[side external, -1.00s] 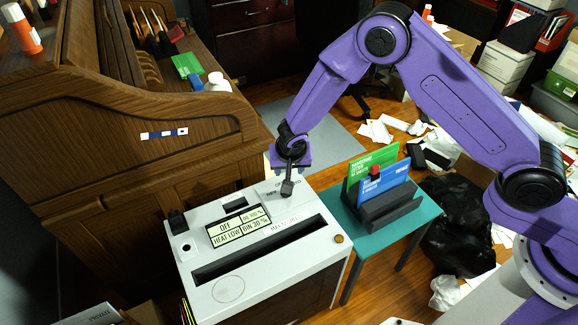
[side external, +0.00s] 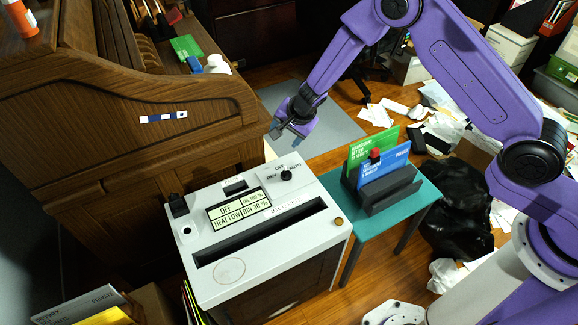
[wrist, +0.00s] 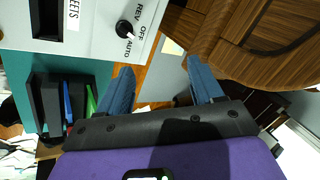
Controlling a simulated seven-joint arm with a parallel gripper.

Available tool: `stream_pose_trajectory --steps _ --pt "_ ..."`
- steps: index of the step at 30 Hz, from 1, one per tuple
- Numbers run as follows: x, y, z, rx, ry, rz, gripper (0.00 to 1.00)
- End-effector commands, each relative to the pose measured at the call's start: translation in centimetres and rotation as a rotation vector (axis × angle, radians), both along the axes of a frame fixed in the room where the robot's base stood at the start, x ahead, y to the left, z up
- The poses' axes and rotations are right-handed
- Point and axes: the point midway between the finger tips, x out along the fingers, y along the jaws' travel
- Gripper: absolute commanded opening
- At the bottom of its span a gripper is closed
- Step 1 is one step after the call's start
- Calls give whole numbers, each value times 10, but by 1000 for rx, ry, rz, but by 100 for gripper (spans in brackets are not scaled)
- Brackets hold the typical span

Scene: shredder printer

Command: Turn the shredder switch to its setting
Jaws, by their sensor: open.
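The white shredder (side external: 300,228) stands at centre-left, with its black switch knob (side external: 286,175) at the back right of the top among REV, OFF and AUTO labels. Its display (side external: 238,211) reads OFF. In the wrist view, the knob (wrist: 124,28) is uncovered at the upper left. Its pale pointer mark is on the side facing AUTO and OFF; I cannot tell which one it meets. My gripper (side external: 285,133) is open and empty, above and behind the knob, apart from it. Both fingers show in the wrist view (wrist: 160,68).
A teal side table (side external: 412,207) right of the shredder holds a black rack (side external: 390,192) with green and blue cards. A wooden desk (side external: 100,120) rises at the left. A black bag (side external: 458,215) and loose papers lie on the floor at the right. Above the shredder top is clear.

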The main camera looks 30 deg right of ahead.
Motion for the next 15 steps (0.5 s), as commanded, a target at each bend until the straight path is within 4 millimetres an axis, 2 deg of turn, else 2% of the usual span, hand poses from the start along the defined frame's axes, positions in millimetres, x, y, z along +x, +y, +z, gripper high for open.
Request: stream_pose_trajectory --steps 8,15 --pt "10 -22 0 271 110 -290 66" --pt "4 -47 -1 439 282 -557 66"
